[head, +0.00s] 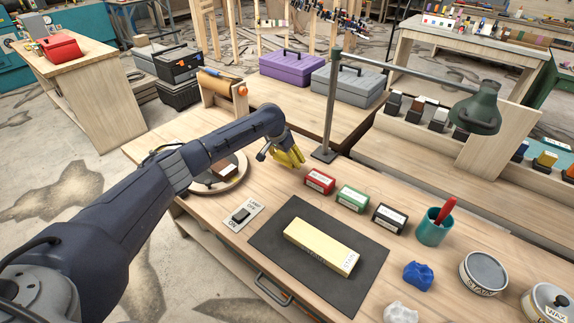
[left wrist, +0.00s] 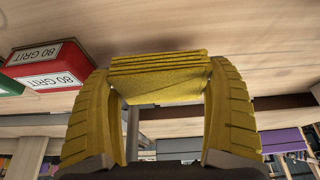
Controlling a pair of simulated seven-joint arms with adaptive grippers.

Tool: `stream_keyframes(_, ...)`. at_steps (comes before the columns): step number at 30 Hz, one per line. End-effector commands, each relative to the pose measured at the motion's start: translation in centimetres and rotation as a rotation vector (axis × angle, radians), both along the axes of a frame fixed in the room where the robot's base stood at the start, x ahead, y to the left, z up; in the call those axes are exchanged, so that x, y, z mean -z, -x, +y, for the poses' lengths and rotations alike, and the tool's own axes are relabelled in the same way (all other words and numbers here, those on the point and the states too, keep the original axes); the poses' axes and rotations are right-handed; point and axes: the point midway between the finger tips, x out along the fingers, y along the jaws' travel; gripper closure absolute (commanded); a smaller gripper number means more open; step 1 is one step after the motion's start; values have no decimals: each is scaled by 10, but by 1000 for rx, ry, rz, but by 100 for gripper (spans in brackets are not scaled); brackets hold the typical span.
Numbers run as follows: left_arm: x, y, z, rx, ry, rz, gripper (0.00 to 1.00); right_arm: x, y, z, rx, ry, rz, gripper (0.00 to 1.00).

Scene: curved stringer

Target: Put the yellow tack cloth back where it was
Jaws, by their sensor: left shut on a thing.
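My left gripper (head: 287,157) has yellow ribbed fingers and is over the back of the workbench, left of the red grit box. The left wrist view shows the fingers (left wrist: 160,100) shut on the yellow tack cloth (left wrist: 160,76), a folded, layered pad held between the tips. The bench surface is close beyond the cloth; I cannot tell whether they touch. In the head view the cloth blends with the yellow fingers. My right gripper is in neither view.
The red 80 grit box (head: 319,181) stands close by, with green (head: 351,198) and black (head: 389,218) boxes beyond it. A lamp post (head: 330,110) rises behind the gripper. A round tray (head: 233,180) is under the arm. A pale block (head: 321,247) lies on a dark mat (head: 277,245).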

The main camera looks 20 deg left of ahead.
Motion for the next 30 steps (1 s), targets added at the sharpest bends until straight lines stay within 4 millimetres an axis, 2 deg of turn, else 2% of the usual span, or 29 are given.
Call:
stream_keyframes(3,17,1,0,0,-1,3,41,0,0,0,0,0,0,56)
stream_keyframes(9,36,1,0,0,-1,2,41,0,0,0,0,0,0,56)
stream_keyframes(24,41,0,0,0,0,1,41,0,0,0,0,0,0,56)
stream_keyframes(25,41,0,0,0,0,0,10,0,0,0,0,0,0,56)
stream_keyframes(27,41,0,0,0,0,1,1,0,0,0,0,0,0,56)
stream_keyframes(30,41,0,0,0,0,1,0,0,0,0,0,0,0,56)
